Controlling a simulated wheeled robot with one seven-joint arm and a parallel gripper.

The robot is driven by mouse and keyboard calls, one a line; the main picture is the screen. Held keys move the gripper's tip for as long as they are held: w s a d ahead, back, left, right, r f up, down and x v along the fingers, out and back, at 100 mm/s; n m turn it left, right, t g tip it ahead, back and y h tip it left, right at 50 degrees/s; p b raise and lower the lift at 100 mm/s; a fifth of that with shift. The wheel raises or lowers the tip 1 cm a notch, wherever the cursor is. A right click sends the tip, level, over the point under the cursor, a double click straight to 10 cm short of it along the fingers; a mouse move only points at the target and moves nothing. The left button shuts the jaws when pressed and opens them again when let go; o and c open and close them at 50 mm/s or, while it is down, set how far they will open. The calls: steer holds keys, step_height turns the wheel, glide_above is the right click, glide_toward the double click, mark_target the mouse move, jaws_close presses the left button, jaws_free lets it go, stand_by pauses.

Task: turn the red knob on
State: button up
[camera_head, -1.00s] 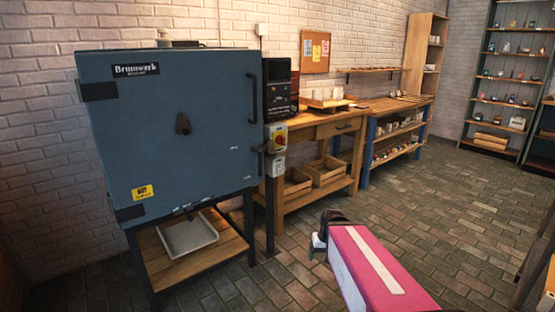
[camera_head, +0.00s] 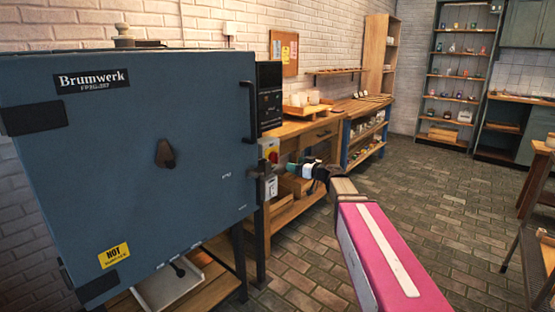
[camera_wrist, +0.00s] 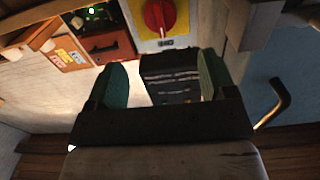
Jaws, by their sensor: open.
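The red knob (camera_wrist: 158,16) sits on a yellow plate (camera_wrist: 180,28) at the top of the wrist view. In the head view the yellow plate with the knob (camera_head: 270,150) shows at the right side of the blue kiln (camera_head: 200,110), partly hidden by the kiln's edge and latch. My gripper (camera_head: 287,168) reaches toward the switch box from the right. In the wrist view my gripper (camera_wrist: 158,85) has its two green-padded fingers apart with nothing held between them. The knob lies beyond the fingertips, and I see no contact.
The kiln door has a dark handle (camera_head: 249,112) close to the switch; it also shows in the wrist view (camera_wrist: 272,104). A black control box (camera_head: 270,95) is above the switch. A wooden workbench (camera_head: 305,126) stands behind. The tiled floor (camera_head: 420,210) at right is open.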

mark_target(277, 158)
steer(key=x, duration=1.1)
steer(key=shift+s+r, duration=0.1)
steer(key=shift+r, duration=0.15)
steer(key=c, duration=0.9)
